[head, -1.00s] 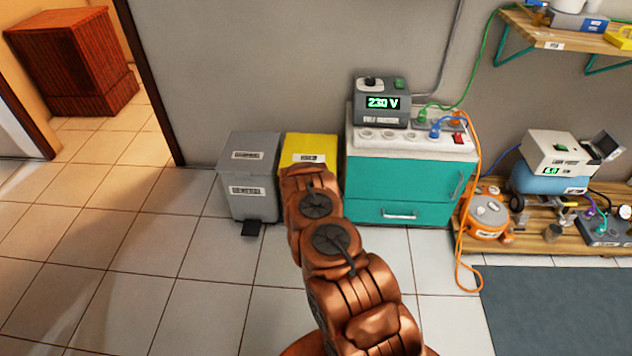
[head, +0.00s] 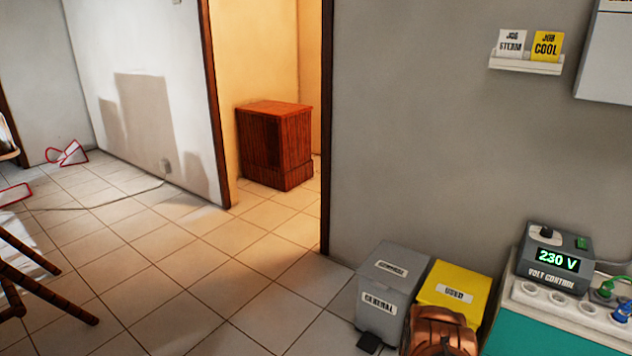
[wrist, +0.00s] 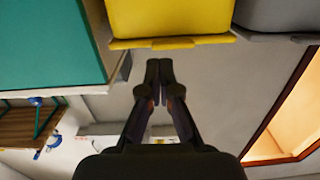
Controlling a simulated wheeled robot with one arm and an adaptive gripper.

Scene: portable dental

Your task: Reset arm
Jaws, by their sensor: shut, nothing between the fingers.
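My gripper (wrist: 159,68) shows in the wrist view with its two dark fingers together, shut and empty. That view looks upside down, with the yellow bin (wrist: 170,18) and the grey bin (wrist: 275,16) at the top edge beyond the fingertips. I cannot tell how far the fingers are from the bins. In the head view only a copper-coloured part of my arm (head: 440,330) shows at the bottom, in front of the yellow bin; the gripper itself is out of that view.
The grey bin (head: 388,285) with a pedal and the yellow bin labelled USED (head: 455,293) stand by the wall, beside the teal cabinet (head: 540,335). A voltage unit (head: 553,255) sits on it. A doorway shows a wooden cabinet (head: 275,145).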

